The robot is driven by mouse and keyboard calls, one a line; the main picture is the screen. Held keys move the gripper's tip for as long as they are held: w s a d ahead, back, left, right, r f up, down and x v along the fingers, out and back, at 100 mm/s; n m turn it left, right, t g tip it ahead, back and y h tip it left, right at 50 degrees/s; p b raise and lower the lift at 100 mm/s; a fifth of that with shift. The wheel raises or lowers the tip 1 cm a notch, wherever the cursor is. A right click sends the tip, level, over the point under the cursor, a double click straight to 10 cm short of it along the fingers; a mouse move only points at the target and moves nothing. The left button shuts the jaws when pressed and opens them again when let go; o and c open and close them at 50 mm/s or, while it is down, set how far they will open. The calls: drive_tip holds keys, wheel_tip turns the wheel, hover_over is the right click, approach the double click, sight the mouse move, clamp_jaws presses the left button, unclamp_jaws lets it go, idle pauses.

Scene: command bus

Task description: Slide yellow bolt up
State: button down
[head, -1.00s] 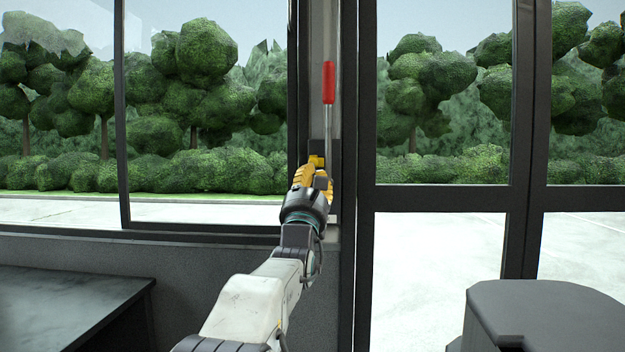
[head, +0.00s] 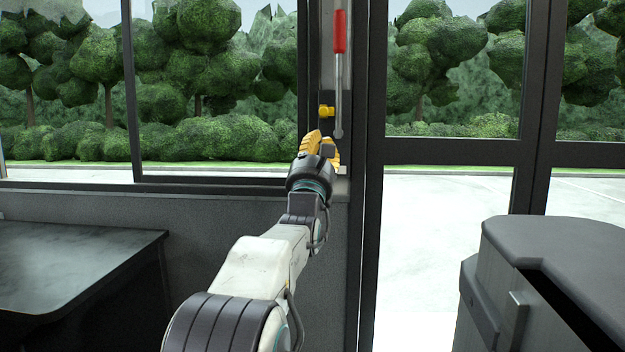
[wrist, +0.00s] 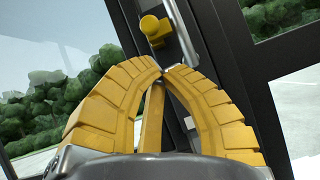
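The yellow bolt (head: 326,111) is a small knob on the grey post between the window and the door, left of the metal rod of a red-handled lever. My gripper (head: 316,138) has yellow fingers and is just below the bolt in the head view. In the wrist view the bolt (wrist: 156,28) shows just beyond and above the fingertips, with a small gap in the picture. The fingertips (wrist: 162,69) meet, and nothing shows between them. The head view does not show how far the fingers are from the post.
The red-handled lever (head: 339,35) hangs close to the right of the bolt. A dark-framed glass door (head: 450,138) is to the right, a window (head: 210,178) to the left. A dark tabletop (head: 75,262) stands low left, a grey box-like unit (head: 560,245) low right.

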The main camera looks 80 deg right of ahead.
drive_tip(key=v, duration=0.8)
drive_tip(key=shift+a+f, duration=0.2)
